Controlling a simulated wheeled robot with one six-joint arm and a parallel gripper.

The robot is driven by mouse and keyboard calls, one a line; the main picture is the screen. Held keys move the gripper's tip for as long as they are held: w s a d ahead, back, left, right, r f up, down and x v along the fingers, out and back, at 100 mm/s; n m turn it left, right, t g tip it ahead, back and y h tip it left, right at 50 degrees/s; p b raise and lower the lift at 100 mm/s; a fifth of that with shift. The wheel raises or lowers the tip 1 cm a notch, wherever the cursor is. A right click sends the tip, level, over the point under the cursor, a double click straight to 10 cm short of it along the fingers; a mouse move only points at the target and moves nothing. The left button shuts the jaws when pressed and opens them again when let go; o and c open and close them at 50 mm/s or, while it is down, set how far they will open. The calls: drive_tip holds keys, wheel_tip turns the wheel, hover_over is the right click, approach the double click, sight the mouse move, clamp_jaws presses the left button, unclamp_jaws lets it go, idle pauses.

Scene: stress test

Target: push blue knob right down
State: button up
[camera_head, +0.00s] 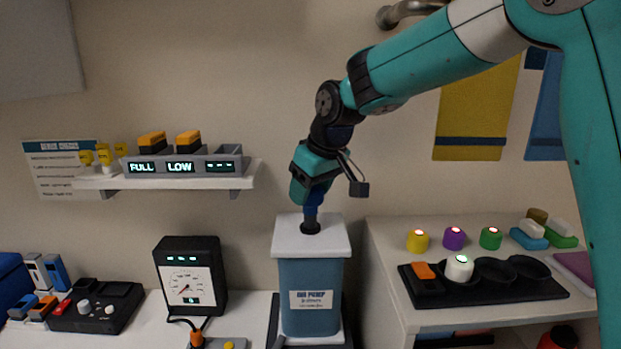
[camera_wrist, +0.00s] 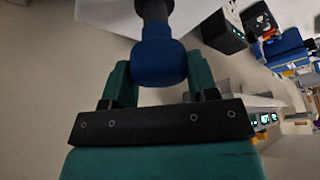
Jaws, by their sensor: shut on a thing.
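The blue knob (camera_head: 312,198) sits on top of a dark shaft above the air pump (camera_head: 309,275), a blue-grey box with a white lid and a label. The shaft enters the lid through a black collar (camera_head: 310,227). A short gap shows between the knob and the lid. My gripper (camera_wrist: 158,72) is shut on the knob, pointing down from above. In the wrist view the knob (camera_wrist: 159,62) sits between the two green fingers, with the dark shaft beyond it. The fingers partly hide the knob in the head view.
A black gauge box (camera_head: 190,278) stands left of the pump, with an orange plug (camera_head: 197,339) and cable in front. A shelf (camera_head: 225,182) with lit displays hangs above it. A cabinet (camera_head: 385,262) with a black tray (camera_head: 500,296) stands close on the right.

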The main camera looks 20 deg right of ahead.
sight(311, 203)
drive_tip(key=shift+f+b, duration=0.65)
drive_tip(key=shift+f, duration=1.05)
drive_tip(key=shift+s+f, duration=0.1)
drive_tip(key=o, duration=1.3)
drive_tip(key=v, duration=1.7)
drive_tip(key=shift+d+r+b, duration=0.1)
drive_tip(key=shift+r+b, duration=0.2)
drive_tip(key=shift+b, duration=0.1)
drive_tip(key=shift+f, duration=0.1)
